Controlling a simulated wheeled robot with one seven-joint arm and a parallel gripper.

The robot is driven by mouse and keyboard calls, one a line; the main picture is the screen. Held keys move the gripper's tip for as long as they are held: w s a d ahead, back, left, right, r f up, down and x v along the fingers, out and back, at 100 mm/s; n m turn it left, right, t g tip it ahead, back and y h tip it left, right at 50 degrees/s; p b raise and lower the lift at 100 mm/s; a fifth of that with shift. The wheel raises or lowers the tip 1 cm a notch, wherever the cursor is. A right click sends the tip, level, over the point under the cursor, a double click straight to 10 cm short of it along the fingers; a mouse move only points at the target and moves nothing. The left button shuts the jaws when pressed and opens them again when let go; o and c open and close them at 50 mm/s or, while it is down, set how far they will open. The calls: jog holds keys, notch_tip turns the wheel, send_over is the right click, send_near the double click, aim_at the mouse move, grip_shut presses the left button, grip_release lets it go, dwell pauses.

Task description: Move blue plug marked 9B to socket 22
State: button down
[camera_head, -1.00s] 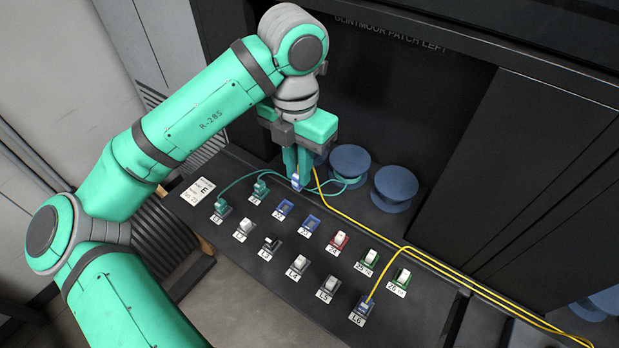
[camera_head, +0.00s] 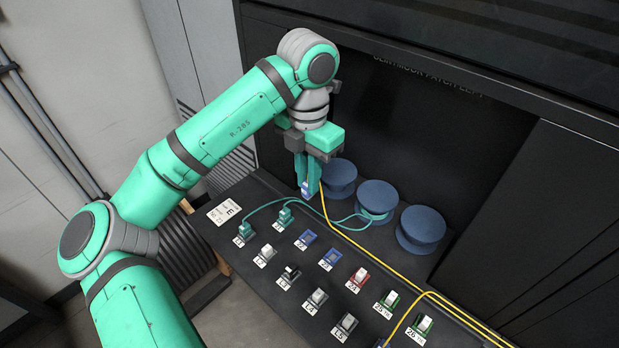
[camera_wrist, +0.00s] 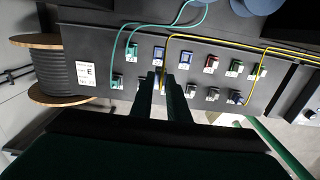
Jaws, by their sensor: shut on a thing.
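My gripper (camera_head: 310,188) is shut on a blue plug (camera_head: 305,190) with a yellow cable, held above the panel near its back edge. The marking on the plug is too small to read. Socket 22 (camera_head: 308,238) is a blue, empty-looking socket in the back row, just right of two teal plugs, and lies below my gripper in the head view.
A second blue socket (camera_head: 331,258), a red one (camera_head: 358,278) and green ones (camera_head: 387,301) continue the row rightward. The front row holds several plugs. Teal cables (camera_head: 262,207) and a yellow cable (camera_head: 400,270) cross the panel. Blue spools (camera_head: 376,198) stand behind.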

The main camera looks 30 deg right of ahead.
aim_at(308, 199)
jog(key=shift+f, duration=0.15)
jog(key=shift+w+f, duration=0.15)
jog(key=shift+f, duration=7.8)
jog(key=shift+f, duration=0.65)
jog(key=c, duration=1.6)
grip_release()
notch_tip(308, 199, up, 11)
jog(key=shift+f, duration=0.1)
